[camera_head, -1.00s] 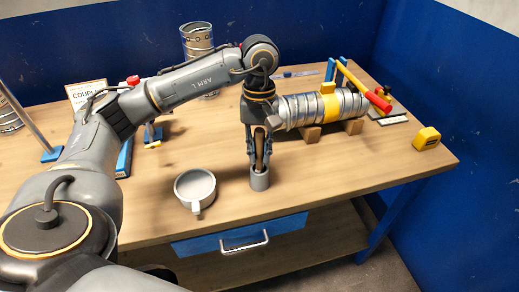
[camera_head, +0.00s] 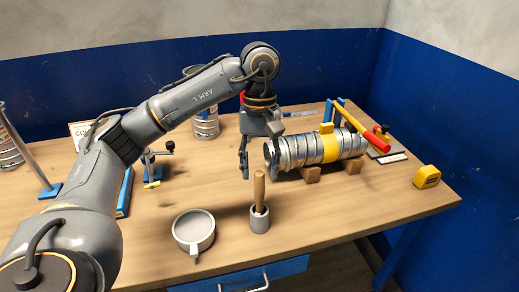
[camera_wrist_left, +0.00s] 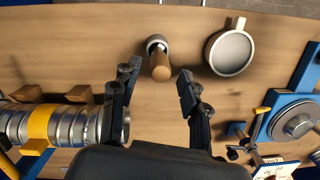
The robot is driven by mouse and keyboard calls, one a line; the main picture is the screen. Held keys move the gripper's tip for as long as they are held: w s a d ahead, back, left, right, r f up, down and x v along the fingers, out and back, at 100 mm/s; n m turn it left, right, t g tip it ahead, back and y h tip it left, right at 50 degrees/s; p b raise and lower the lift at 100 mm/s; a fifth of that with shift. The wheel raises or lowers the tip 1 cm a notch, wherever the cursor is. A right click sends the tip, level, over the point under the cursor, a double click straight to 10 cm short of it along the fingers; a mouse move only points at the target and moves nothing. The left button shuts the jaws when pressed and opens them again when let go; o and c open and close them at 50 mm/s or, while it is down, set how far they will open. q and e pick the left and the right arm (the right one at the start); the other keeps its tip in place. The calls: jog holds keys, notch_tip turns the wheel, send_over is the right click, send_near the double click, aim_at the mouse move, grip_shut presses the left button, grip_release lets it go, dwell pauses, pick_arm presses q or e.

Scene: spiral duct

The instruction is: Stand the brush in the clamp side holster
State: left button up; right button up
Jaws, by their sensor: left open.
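The brush stands upright in a small grey cup-shaped holster (camera_head: 259,220) near the front of the table. Its wooden handle (camera_head: 259,188) points up, and its lower end is hidden inside the holster. My left gripper (camera_head: 244,172) is open and empty, above and behind the brush, apart from it. In the left wrist view the brush handle (camera_wrist_left: 161,66) shows beyond and between the open fingertips (camera_wrist_left: 157,76), with the holster (camera_wrist_left: 156,43) around its far end. My right gripper is not in view.
A grey mug-like pot (camera_head: 194,231) stands left of the holster. A spiral duct (camera_head: 305,150) with a yellow band rests on wooden blocks (camera_head: 311,174) to the right. A yellow tape measure (camera_head: 427,177) lies near the right edge. The front right tabletop is clear.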

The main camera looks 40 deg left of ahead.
pick_arm(q)
jog(key=shift+w+a+r, duration=0.15)
jog(key=shift+r, duration=1.05)
jog(key=shift+w+a+r, duration=0.1)
jog(key=shift+r, duration=1.05)
